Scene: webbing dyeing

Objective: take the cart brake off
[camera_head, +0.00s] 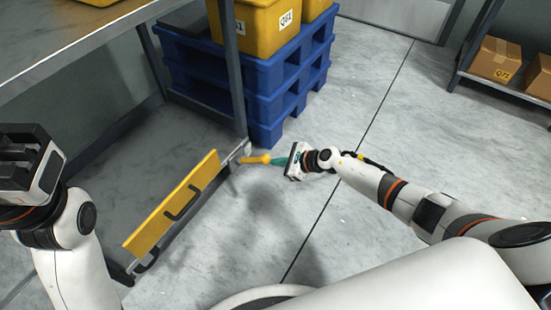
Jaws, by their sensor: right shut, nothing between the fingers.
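My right gripper (281,161) reaches in from the right, low over the floor. It is shut and empty, with its tip at the lever's outer end; I cannot tell if they touch. My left gripper (28,145) is raised at the left edge, away from the lever; its finger gap is unclear.
Blue pallets (265,90) are stacked behind the frame, with yellow bins (262,28) on top. A grey tabletop (75,40) overhangs at upper left. A shelf with cardboard boxes (497,60) stands at upper right. The floor (370,85) between is clear.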

